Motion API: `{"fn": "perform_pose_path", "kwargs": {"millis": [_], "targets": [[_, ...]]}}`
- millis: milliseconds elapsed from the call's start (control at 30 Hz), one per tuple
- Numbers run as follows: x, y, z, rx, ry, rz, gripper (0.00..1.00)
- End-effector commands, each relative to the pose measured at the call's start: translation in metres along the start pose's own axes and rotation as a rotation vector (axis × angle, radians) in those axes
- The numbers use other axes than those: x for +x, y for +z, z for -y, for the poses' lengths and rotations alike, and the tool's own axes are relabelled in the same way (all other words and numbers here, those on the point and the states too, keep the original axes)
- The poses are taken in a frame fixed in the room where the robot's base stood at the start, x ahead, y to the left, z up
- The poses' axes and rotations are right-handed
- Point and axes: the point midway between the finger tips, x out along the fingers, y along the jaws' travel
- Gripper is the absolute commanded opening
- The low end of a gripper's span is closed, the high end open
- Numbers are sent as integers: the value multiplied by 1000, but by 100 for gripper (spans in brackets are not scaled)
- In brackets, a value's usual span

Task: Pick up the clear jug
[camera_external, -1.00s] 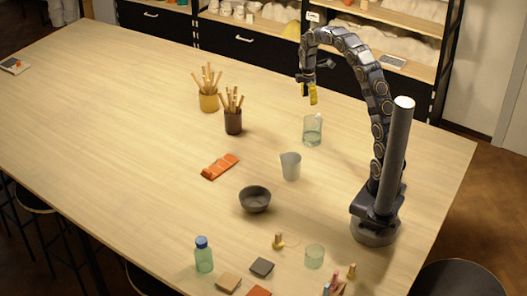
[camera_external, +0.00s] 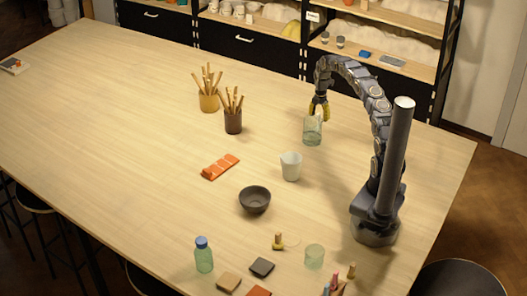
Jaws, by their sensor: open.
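The clear jug (camera_external: 312,132) stands upright on the table, left of my arm's base and toward the far edge. It is see-through with a greenish tint. My gripper (camera_external: 319,112) points down right at the jug's top, with its yellow fingers apart. The fingers overlap the rim in this view. I cannot tell whether they touch the jug or reach inside it.
A pale cup (camera_external: 291,167) stands in front of the jug. A dark brown pot of sticks (camera_external: 233,121) and a yellow one (camera_external: 209,102) are to the left. A dark bowl (camera_external: 255,200) and a greenish glass (camera_external: 314,257) are nearer. The table's left half is mostly clear.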

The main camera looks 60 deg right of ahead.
Motion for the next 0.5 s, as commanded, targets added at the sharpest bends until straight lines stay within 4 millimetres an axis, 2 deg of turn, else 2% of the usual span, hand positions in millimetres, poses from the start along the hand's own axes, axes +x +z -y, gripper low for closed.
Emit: {"fn": "perform_pose_path", "kwargs": {"millis": [100,233,467,500], "targets": [[20,3,2,1,-3,-3,47],[36,2,1,1,-2,-1,47],[38,2,1,1,0,1,47],[38,2,1,1,0,0,39]]}}
